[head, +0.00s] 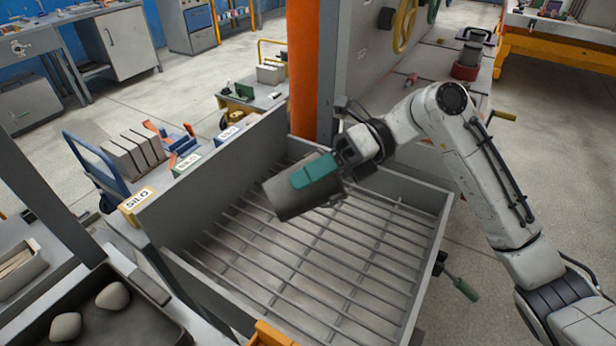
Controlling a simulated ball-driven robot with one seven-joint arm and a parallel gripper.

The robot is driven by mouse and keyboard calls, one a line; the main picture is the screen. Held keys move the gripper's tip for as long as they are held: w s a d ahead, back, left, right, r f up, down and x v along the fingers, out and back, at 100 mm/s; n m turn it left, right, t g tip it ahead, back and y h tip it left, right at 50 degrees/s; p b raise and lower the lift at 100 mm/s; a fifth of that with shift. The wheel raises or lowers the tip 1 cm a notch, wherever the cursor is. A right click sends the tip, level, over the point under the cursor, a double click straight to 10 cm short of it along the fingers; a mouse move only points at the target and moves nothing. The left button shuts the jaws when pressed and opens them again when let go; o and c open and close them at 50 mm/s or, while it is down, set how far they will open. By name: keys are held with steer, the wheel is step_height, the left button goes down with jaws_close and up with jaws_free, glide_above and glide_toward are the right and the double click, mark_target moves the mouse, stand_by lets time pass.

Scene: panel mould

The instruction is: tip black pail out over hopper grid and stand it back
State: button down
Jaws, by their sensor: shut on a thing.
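The black pail (284,201) shows dark grey in the head view. It is held tilted on its side above the hopper grid (325,255), near the hopper's back left wall. My gripper (325,168) is shut on the pail, with a teal piece lying along the pail's upper side. The inside of the pail is hidden, and I cannot tell whether anything is in it. No material is seen falling. The visible bars of the grid look bare.
An orange post (312,70) stands close behind the hopper. A grey wall (205,190) borders the grid at left. A tray (105,325) with rounded stones is at lower left. A blue-handled trolley (135,160) with blocks stands beyond the wall. Open floor lies right of the hopper.

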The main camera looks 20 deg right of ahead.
steer(key=shift+d+f+y+b, duration=0.15)
steer(key=shift+f+y+b, duration=0.4)
steer(key=shift+b, duration=0.45)
steer(key=b, duration=0.1)
steer(key=y+b, duration=0.1)
steer(key=shift+d+y+b, duration=0.2)
steer(key=shift+y+b, duration=0.05)
steer(key=shift+b, duration=0.1)
steer(key=shift+d+r+y+b, duration=0.1)
steer(key=shift+d+y+b, duration=0.05)
steer(key=shift+y+b, duration=0.45)
steer(key=shift+r, duration=0.2)
stand_by(3.1)
steer(key=shift+a+h+b, duration=0.35)
steer(key=shift+h+b, duration=0.55)
steer(key=shift+h, duration=0.2)
steer(key=shift+a+r+h, duration=0.15)
steer(key=shift+r+h, duration=0.05)
steer(key=shift+h, duration=0.6)
